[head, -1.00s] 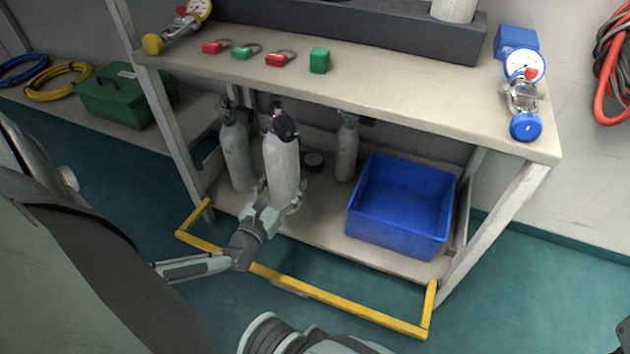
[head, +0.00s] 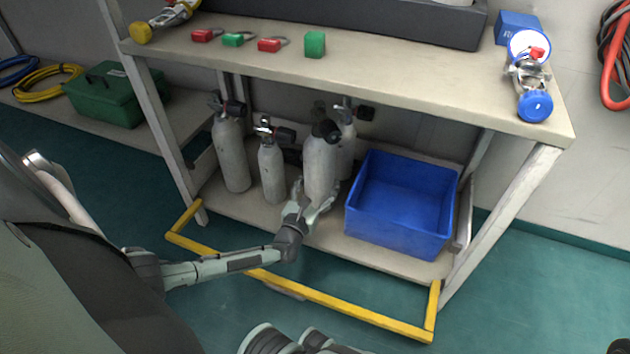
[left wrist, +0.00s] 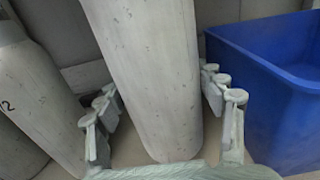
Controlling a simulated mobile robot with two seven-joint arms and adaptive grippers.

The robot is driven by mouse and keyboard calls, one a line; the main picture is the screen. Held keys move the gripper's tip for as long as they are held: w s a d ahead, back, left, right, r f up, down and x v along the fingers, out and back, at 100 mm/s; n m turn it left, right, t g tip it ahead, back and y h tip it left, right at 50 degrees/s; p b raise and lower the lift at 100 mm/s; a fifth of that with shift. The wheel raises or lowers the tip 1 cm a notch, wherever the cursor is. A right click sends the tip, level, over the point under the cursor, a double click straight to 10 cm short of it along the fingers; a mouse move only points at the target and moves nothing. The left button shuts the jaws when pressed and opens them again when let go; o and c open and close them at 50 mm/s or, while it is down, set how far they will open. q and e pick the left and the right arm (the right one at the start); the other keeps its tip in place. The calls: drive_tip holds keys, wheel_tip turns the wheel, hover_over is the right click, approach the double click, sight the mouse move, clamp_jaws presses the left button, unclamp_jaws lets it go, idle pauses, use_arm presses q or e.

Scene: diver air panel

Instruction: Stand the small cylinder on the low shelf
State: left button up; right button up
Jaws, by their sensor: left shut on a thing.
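My left gripper (head: 318,196) is shut around the lower part of a pale grey cylinder (head: 320,168) with a dark valve top. The cylinder is about upright over the low shelf (head: 335,240), left of the blue crate. In the left wrist view the cylinder (left wrist: 150,75) stands between the fingers (left wrist: 165,120); I cannot tell if its base touches the shelf. A shorter, slimmer grey cylinder (head: 272,172) stands to its left, and a taller one (head: 232,157) further left. Another cylinder (head: 347,148) is partly hidden behind the held one.
A blue crate (head: 402,238) fills the right of the shelf, close to the gripper. A yellow rail (head: 330,302) runs along the front. The bench top (head: 400,82) overhangs the shelf, with padlocks and a gauge (head: 529,46) on it.

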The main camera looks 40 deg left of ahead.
use_arm(q)
drive_tip(key=shift+w+f+b, duration=0.1)
drive_tip(key=shift+f+b, duration=0.3)
drive_tip(key=shift+f, duration=0.75)
drive_tip(key=o, duration=1.9)
drive_tip(key=shift+f, duration=0.3)
drive_tip(key=shift+c, duration=0.2)
drive_tip(key=shift+r, duration=0.1)
drive_tip(key=p+v, duration=0.2)
drive_tip(key=v, duration=1)
